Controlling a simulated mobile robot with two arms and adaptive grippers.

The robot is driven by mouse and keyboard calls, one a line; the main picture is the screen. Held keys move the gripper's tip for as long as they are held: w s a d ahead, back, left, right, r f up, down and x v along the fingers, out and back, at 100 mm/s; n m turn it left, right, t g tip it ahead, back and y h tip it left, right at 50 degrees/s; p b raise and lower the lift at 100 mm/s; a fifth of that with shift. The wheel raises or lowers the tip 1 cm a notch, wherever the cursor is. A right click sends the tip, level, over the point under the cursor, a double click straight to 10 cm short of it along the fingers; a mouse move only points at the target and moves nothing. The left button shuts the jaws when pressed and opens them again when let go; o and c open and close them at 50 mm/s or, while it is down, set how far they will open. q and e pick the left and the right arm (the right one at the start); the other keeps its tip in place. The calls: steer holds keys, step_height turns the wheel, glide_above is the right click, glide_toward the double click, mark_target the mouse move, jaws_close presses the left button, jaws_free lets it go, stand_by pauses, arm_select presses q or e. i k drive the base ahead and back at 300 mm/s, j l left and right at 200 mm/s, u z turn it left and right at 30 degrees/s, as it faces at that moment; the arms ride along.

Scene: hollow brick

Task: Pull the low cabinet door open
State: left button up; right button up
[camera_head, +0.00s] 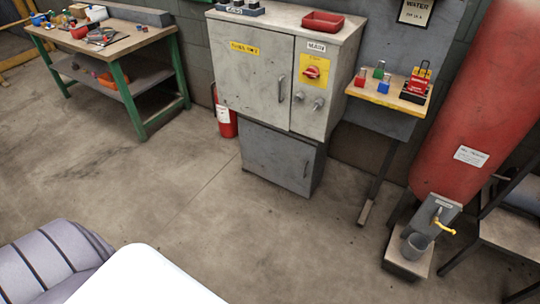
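The low cabinet door (274,158) is a dark grey panel on the lower cabinet near the middle of the camera_head view. It looks shut, with a small vertical handle (306,168) on its right side. Above it is a lighter grey cabinet with its own door (252,80), also shut, and a handle (281,89). Neither of my grippers is in view, so I cannot tell whether either is open or shut.
Free concrete floor lies in front of the cabinet. A red fire extinguisher (224,118) stands left of it. A wooden shelf (385,96) on a leg and a red tank (472,100) stand right. A green-legged workbench (100,45) is at the back left.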

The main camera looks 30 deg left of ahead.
mark_target(292, 159)
steer(key=i+j, duration=0.2)
steer(key=j, duration=0.2)
steer(key=i+j, duration=0.2)
steer(key=j, duration=0.15)
steer(key=i+j, duration=0.15)
steer(key=j, duration=0.25)
